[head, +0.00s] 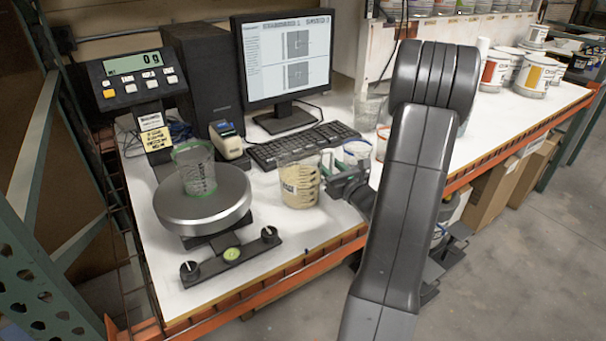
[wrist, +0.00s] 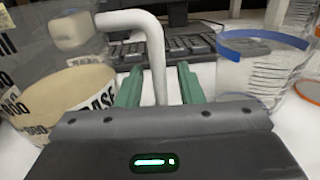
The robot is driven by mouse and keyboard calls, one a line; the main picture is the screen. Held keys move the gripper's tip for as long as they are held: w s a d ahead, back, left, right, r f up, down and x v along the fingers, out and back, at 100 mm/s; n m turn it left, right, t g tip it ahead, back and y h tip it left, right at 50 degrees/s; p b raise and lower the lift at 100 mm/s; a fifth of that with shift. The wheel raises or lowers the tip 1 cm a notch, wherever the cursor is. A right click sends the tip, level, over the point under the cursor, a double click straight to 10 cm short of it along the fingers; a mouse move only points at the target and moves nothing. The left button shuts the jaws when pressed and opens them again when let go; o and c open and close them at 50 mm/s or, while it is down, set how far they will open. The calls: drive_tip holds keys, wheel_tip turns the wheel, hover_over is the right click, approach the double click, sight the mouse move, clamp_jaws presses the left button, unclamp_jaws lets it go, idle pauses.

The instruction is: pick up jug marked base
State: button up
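The jug marked BASE (head: 299,186) is clear with cream-coloured contents and stands upright on the white bench, right of the scale. In the wrist view its labelled side (wrist: 62,98) is at the left, and its pale bent handle (wrist: 150,45) comes down between my two green fingers. My gripper (head: 335,163) is at the jug's right side in the head view. In the wrist view my gripper (wrist: 159,82) is open, with a finger on each side of the handle and visible gaps. The far end of the handle is hidden behind the gripper body.
A blue-rimmed beaker (wrist: 255,65) and an orange-rimmed one (wrist: 309,88) stand close on the right. A keyboard (head: 300,146) lies behind the jug. A green-rimmed beaker (head: 196,174) sits on the scale (head: 205,214). Bare bench shows in front of the jug.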

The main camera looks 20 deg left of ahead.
clamp_jaws()
idle(1.4)
